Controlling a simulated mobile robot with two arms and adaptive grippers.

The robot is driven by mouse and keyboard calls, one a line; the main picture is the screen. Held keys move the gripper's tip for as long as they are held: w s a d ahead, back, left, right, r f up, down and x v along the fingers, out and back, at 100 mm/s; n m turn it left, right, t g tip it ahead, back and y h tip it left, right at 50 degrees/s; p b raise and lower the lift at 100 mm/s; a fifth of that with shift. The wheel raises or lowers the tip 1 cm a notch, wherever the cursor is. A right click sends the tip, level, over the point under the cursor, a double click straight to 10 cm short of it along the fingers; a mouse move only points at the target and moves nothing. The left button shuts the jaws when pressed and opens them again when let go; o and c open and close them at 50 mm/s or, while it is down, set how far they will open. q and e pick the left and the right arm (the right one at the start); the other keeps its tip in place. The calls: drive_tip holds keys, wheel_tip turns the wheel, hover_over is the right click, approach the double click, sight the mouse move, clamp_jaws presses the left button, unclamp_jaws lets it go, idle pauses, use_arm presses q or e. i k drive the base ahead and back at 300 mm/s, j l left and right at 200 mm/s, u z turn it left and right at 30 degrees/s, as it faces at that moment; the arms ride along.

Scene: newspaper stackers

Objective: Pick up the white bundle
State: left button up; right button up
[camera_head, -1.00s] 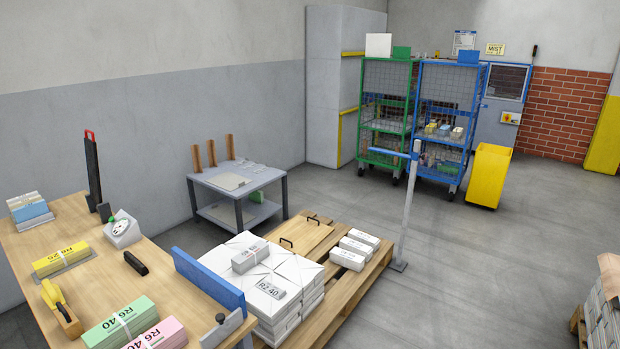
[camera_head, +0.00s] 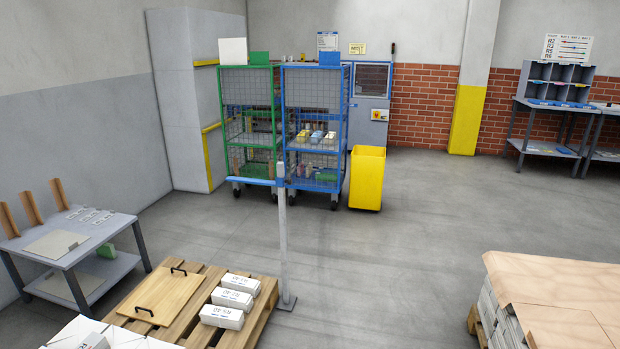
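Three white bundles lie in a row on the wooden pallet (camera_head: 258,328) at the lower middle: a far one (camera_head: 241,284), a middle one (camera_head: 232,298) and a near one (camera_head: 222,316). Each has dark printing on its side. Another whitish bundle (camera_head: 95,342) on the white stack (camera_head: 125,337) is cut off by the bottom edge. A small whitish bundle (camera_head: 329,138) also sits on a shelf of the blue cart (camera_head: 316,172). I cannot tell which one the task means. Neither gripper is in view.
A wooden board (camera_head: 160,296) with black handles lies on the pallet. A grey post (camera_head: 283,240) with a blue arm stands behind it. A grey table (camera_head: 65,250) is left. A paper-covered stack (camera_head: 550,280) is lower right. Green cart (camera_head: 250,130) and yellow bin (camera_head: 367,180) stand behind open floor.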

sight(221, 296)
drive_tip(key=i, duration=1.75)
drive_tip(key=l+z, duration=0.05)
drive_tip(key=l, duration=0.05)
